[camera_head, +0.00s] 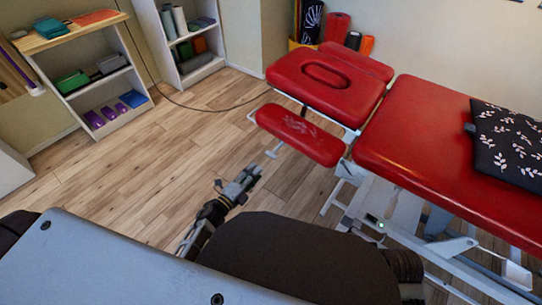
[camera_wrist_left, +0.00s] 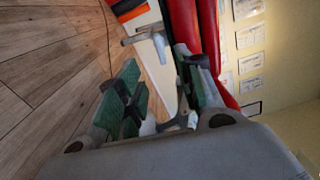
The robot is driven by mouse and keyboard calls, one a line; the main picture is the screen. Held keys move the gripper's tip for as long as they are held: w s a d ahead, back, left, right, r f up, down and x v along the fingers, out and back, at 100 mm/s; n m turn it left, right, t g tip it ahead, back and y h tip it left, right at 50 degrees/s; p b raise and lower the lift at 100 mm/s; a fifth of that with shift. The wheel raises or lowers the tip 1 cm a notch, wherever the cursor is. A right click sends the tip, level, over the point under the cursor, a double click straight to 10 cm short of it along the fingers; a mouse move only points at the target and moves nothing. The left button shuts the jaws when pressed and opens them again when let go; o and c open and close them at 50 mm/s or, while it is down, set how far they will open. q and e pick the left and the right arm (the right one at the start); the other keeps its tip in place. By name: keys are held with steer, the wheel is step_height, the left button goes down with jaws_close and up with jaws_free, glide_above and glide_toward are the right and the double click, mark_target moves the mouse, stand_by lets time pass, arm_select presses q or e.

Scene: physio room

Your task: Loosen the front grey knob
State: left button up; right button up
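A small grey knob (camera_head: 273,151) on a short stem sticks out under the near red armrest pad (camera_head: 300,135) of the treatment table. In the left wrist view a grey T-shaped knob (camera_wrist_left: 141,36) shows beyond the fingertips, beside a red pad (camera_wrist_left: 184,25); I take it for the same knob. My left gripper (camera_head: 248,176) is below and left of the knob, apart from it. In the left wrist view its two green-padded fingers (camera_wrist_left: 158,72) stand apart with nothing held between them. My right gripper is not in view.
The red table (camera_head: 450,150) fills the right, with a black patterned cushion (camera_head: 508,143) on it. Its white frame (camera_head: 392,215) stands close to my arm. A shelf (camera_head: 95,85) is at the left. A dark cable (camera_head: 200,107) crosses the otherwise clear wooden floor (camera_head: 130,175).

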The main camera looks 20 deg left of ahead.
mark_target(270, 156)
arm_select(q)
steer(key=x, duration=0.5)
steer(key=shift+b, duration=0.4)
steer(key=shift+x, duration=1.1)
steer(key=shift+b+x, duration=0.55)
steer(key=shift+x, duration=1.15)
steer(key=shift+w+d, duration=0.15)
steer(key=shift+w, duration=0.3)
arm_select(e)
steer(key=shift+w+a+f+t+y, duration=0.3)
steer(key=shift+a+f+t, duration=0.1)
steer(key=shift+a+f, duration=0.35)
arm_select(q)
jaws_close()
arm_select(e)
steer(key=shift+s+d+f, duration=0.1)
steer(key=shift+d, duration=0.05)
